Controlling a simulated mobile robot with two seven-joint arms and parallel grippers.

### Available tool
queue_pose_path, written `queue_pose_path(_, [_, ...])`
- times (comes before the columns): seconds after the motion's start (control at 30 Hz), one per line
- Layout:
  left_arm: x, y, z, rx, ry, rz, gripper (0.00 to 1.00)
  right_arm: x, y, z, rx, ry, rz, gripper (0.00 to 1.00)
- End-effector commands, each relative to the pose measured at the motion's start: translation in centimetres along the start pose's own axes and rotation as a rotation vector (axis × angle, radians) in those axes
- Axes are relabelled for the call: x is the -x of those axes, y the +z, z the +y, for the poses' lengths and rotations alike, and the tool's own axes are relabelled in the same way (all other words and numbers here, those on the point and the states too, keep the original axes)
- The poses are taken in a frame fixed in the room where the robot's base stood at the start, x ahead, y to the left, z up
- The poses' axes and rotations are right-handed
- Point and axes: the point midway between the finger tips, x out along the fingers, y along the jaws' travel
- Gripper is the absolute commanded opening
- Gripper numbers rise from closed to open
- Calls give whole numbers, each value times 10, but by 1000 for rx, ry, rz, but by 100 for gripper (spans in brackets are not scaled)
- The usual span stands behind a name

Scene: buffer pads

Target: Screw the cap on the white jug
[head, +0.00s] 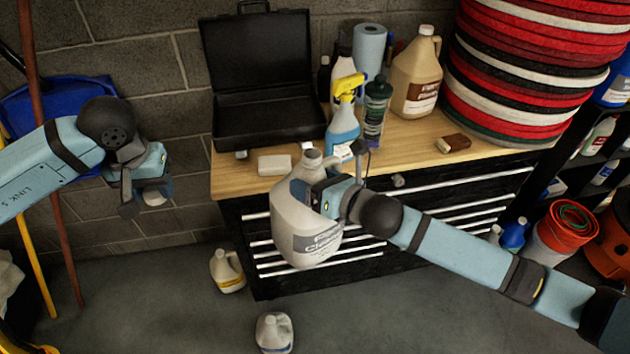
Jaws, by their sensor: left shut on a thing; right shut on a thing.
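The white jug (300,235) hangs in the air in front of the workbench, slightly tilted, with its label facing me. Its neck (312,158) points up and shows no cap. My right gripper (328,187) is shut on the jug at its upper right side; the fingertips are partly hidden. My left gripper (146,192) is at the left, well apart from the jug. It is shut on a small white cap (155,197), which is partly hidden by the fingers.
The workbench (415,160) carries an open black case (265,125), a spray bottle (343,120), a beige jug (415,72) and stacked pads (535,70). Two jugs (227,270) (274,333) stand on the floor. Broom handles (50,150) lean at the left. Space between my grippers looks clear.

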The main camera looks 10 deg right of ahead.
Motion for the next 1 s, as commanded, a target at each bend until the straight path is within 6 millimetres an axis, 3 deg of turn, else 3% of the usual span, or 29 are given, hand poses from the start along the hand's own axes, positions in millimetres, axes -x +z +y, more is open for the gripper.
queue_pose_path(0.17, [8, -19, 42, -66, 2, -2, 24, 0, 6, 2, 2, 5, -10, 0])
queue_pose_path(0.4, [30, -46, 131, -208, 0, -12, 24, 0, 7, 2, 2, 6, -11, 0])
queue_pose_path(0.7, [66, -61, 240, -381, -5, -24, 24, 0, 7, 3, 2, 6, -12, 0])
queue_pose_path(0.8, [76, -61, 267, -424, -6, -28, 24, 0, 7, 3, 2, 6, -12, 0])
queue_pose_path(1.0, [88, -60, 298, -472, -9, -32, 24, 0, 7, 3, 2, 6, -12, 0])
